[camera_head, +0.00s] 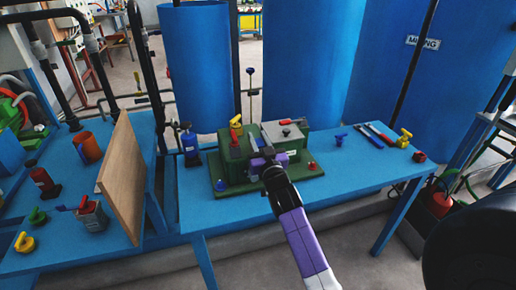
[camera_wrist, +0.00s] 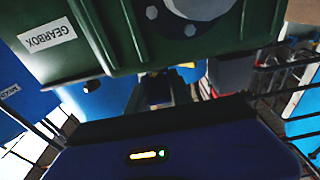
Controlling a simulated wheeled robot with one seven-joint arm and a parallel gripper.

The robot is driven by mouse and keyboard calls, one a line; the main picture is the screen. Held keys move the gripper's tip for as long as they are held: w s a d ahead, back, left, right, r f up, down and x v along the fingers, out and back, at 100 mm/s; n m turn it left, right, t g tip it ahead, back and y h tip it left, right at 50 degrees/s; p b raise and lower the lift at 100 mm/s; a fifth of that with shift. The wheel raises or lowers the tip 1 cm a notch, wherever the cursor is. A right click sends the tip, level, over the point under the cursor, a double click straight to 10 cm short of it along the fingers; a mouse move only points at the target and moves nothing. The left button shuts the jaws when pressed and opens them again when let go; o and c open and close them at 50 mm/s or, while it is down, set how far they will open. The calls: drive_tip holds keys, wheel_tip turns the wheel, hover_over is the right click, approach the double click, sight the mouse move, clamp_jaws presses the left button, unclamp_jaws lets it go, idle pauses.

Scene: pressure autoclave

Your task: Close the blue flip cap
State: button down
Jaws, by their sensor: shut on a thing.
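The green gearbox (camera_head: 252,148) stands on a green base plate (camera_head: 240,186) on the blue table. In the wrist view the gearbox's labelled side (camera_wrist: 75,45) fills the top. My gripper (camera_head: 265,161) is at the gearbox's front side, with its purple jaw parts against or very close to it. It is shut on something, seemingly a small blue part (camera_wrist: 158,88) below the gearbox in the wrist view. My wrist and jaws hide most of this part, so I cannot tell how far the flip cap is open. A small blue piece (camera_head: 221,185) sits at the plate's front left corner.
A yellow-topped part (camera_head: 236,122) and a thin upright lever (camera_head: 250,85) rise by the gearbox. A blue bottle (camera_head: 189,145) stands left; a blue valve (camera_head: 340,138) and tools (camera_head: 375,135) lie right. A wooden board (camera_head: 124,180) stands on the left table.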

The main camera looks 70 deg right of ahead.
drive_tip(key=shift+f+t+b, duration=0.2)
drive_tip(key=shift+t+b, duration=0.2)
drive_tip(key=shift+b, duration=0.35)
drive_tip(key=shift+r+h, duration=0.2)
drive_tip(key=shift+h, duration=0.1)
drive_tip(key=c, duration=1.2)
unclamp_jaws()
drive_tip(key=shift+s+a+f+b, duration=0.15)
drive_tip(key=shift+s+a+b, duration=0.05)
drive_tip(key=shift+b, duration=0.15)
drive_tip(key=b+v, duration=0.1)
drive_tip(key=v, duration=0.6)
